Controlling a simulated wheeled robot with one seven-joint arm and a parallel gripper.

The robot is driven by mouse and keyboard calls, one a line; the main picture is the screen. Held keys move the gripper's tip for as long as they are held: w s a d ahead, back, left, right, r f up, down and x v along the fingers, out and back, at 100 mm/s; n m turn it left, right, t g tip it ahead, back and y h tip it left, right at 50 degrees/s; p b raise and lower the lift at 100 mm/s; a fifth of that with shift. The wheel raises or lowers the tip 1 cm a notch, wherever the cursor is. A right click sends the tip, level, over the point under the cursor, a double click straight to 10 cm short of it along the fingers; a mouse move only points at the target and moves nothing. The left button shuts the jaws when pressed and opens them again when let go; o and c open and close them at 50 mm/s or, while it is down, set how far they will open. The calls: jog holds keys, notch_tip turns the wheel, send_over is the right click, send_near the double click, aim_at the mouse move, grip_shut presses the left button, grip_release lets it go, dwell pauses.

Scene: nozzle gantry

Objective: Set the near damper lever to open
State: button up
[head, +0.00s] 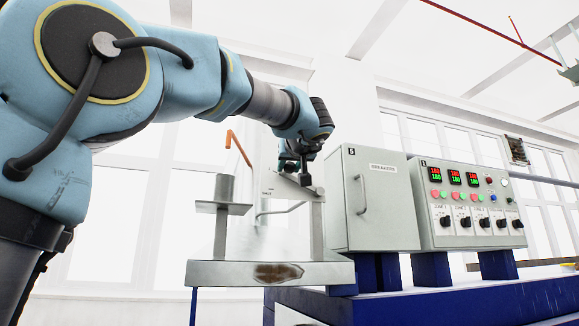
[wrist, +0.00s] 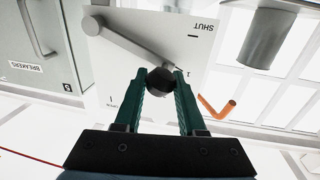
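The near damper lever is a grey bar with a dark round knob. In the wrist view the lever (wrist: 130,48) runs from a pivot at the upper left of a pale plate (wrist: 150,22) to its knob. It points between the SHUT mark on the right and a small, hardly legible label at the lower left. My gripper (wrist: 162,78) has its green fingers on both sides of the knob, seemingly touching it. In the head view my gripper (head: 301,178) is at the plate's upper right, and the lever is mostly hidden there.
A breakers cabinet (head: 378,205) and a control panel (head: 466,215) with knobs stand right of the gripper. An orange handle (head: 238,147) rises behind the plate to the left. A grey cylinder (head: 223,190) stands on a bracket at left. A worn metal shelf (head: 220,272) lies below.

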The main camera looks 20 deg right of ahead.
grip_shut()
dwell(0.9)
